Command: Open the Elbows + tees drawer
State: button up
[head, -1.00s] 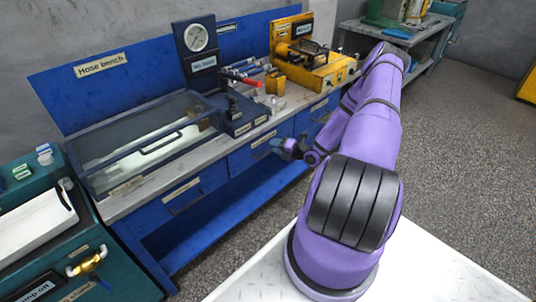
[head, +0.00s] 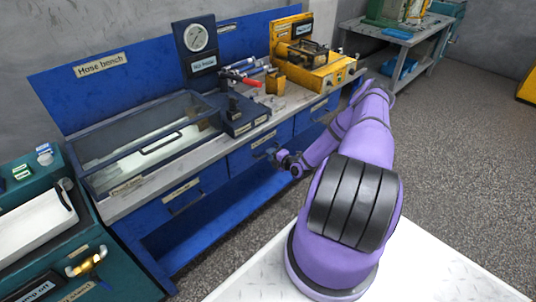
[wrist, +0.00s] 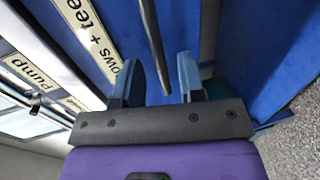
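The Elbows + tees drawer (head: 243,160) is the blue middle drawer under the bench in the head view. The dark bar handle (wrist: 152,40) runs down between the two fingers of my gripper (wrist: 160,68). The fingers are open, one on each side of the bar, with a visible gap to each. In the head view my gripper (head: 275,158) is at the drawer front and hides part of it. The drawer looks shut.
The blue hose bench (head: 120,204) carries a glass-lidded case (head: 145,140), a gauge stand and a yellow unit (head: 325,75). Other drawers flank this one. A teal machine (head: 120,270) stands at the left. The floor in front of the drawers is partly clear.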

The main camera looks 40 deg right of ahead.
jog(key=shift+x, duration=1.3)
jog(key=shift+c, duration=0.3)
grip_shut()
jog(key=f+v, duration=0.2)
jog(key=v, duration=0.8)
jog(key=s+f+v, duration=0.1)
jog(key=f+v, duration=0.1)
jog(key=v, duration=0.9)
jog(key=shift+s+f, duration=0.15)
jog(key=shift+s, duration=0.05)
jog(key=shift+o, duration=0.3)
grip_release()
